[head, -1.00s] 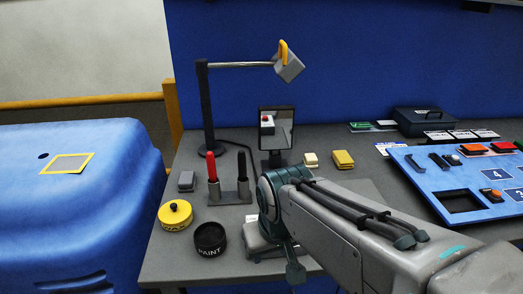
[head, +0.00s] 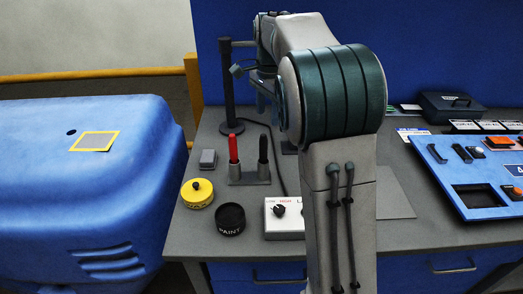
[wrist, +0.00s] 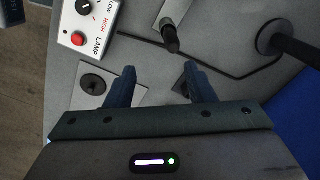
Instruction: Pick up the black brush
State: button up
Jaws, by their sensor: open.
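The black brush (head: 263,155) stands upright in a grey holder (head: 249,179), just right of a red brush (head: 233,154), in the head view. In the wrist view the black brush (wrist: 171,36) is seen nearly end-on above the picture's middle, with part of the holder (wrist: 177,11) behind it. My gripper (wrist: 163,78) is open, and nothing is seen held between its fingers. The brush is beyond the fingertips, apart from them. In the head view my arm mostly hides the gripper, which is above and behind the holder.
A lamp control box (head: 285,216) stands right of and in front of the holder. A yellow tin (head: 197,194) and a black paint pot (head: 231,219) stand in front at left. The lamp post (head: 228,90) rises behind. A cable (wrist: 215,68) crosses the table.

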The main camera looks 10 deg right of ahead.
aim_at(263, 146)
jog(key=shift+w+a+m, duration=0.2)
jog(key=shift+w+m, duration=0.3)
jog(key=shift+w, duration=0.65)
jog(key=shift+w+f, duration=0.15)
jog(key=shift+f, duration=0.1)
notch_tip(263, 146, down, 8)
jog(key=shift+r+p, duration=0.1)
jog(key=shift+p, duration=0.2)
jog(key=shift+s+a+f+p, duration=0.1)
jog(key=shift+f+p, duration=0.2)
jog(key=shift+f, duration=1.1)
jog(key=shift+s+a+f+p, duration=0.1)
jog(key=shift+f+p, duration=0.2)
jog(key=shift+f, duration=1.05)
grip_shut()
